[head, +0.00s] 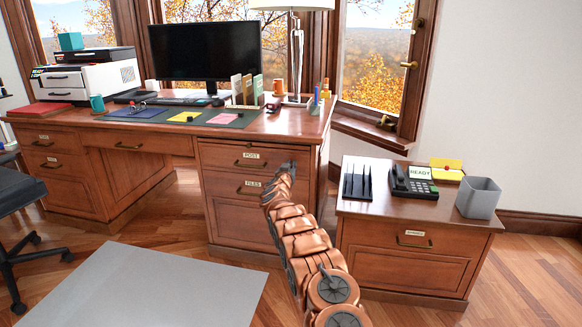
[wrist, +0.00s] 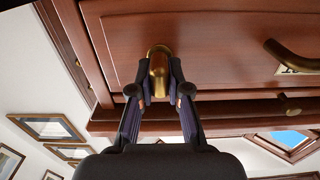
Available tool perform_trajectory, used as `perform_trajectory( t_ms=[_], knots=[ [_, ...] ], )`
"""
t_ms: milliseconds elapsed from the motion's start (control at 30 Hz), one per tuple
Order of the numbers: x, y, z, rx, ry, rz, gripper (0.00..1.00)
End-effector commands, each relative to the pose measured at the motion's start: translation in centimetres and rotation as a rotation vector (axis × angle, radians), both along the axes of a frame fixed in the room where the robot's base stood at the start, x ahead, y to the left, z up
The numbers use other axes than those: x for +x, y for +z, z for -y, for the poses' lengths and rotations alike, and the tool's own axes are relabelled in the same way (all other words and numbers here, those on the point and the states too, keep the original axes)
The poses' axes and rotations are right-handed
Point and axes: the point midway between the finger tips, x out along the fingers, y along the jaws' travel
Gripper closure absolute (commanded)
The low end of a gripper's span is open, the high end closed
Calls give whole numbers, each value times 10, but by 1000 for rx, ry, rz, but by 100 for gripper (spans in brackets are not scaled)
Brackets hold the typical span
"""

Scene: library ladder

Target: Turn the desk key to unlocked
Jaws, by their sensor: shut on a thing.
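The desk (head: 225,139) has a reddish-brown wooden front with labelled drawers. In the wrist view the brass desk key (wrist: 158,66) sticks out from a drawer front (wrist: 215,50). The two dark fingers of my gripper (wrist: 157,92) are shut on it, one on each side. In the head view my gripper (head: 286,168) reaches the right part of the desk front, beside the drawers labelled POST (head: 250,155) and FILES (head: 252,183). The key is hidden behind my gripper there. I cannot tell from these views whether the key stands at locked or unlocked.
A brass drawer handle (wrist: 290,56) is at the right in the wrist view. A side cabinet (head: 410,262) with a phone (head: 412,183) and a grey bin (head: 478,198) stands right of my arm. A grey mat (head: 150,290) lies on open floor at the left.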

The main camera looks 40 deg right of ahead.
Motion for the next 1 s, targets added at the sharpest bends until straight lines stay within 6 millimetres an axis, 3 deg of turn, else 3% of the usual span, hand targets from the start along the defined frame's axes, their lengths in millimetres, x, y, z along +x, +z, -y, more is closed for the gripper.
perform_trajectory(
  t_ms=[467, 1000],
  knots=[
    [1, -1, -2, 65, 4, 89, 100],
    [-2, -6, 0, 340, 4, 482, 100]
  ],
)
